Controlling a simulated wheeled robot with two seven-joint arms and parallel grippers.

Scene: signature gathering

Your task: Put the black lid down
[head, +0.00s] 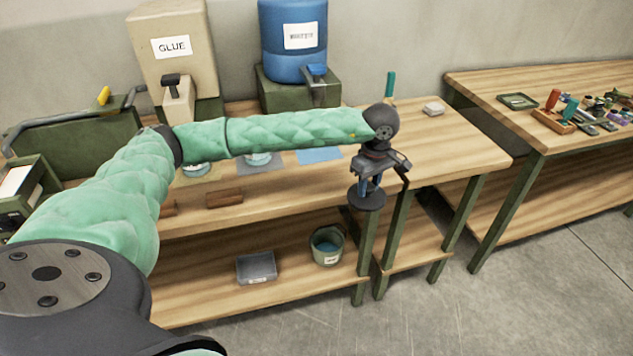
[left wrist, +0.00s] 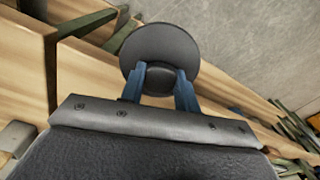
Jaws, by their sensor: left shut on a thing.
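My left gripper (head: 369,186) is shut on the black lid (head: 367,200), a round dark disc. It holds the lid in front of the workbench's front edge, at about the height of the tabletop. In the left wrist view the two blue fingers (left wrist: 160,84) of my left gripper close on the raised knob of the black lid (left wrist: 160,45). The lid's disc lies beyond the fingertips, with the floor and wooden boards behind it. My right gripper is not in view.
The wooden workbench (head: 440,150) carries a glue dispenser (head: 172,50), a blue dispenser (head: 293,40) and a small pale block (head: 433,108). A grey tray (head: 256,267) and a green bucket (head: 327,245) stand on its lower shelf. A second table (head: 500,93) at the right holds several tools.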

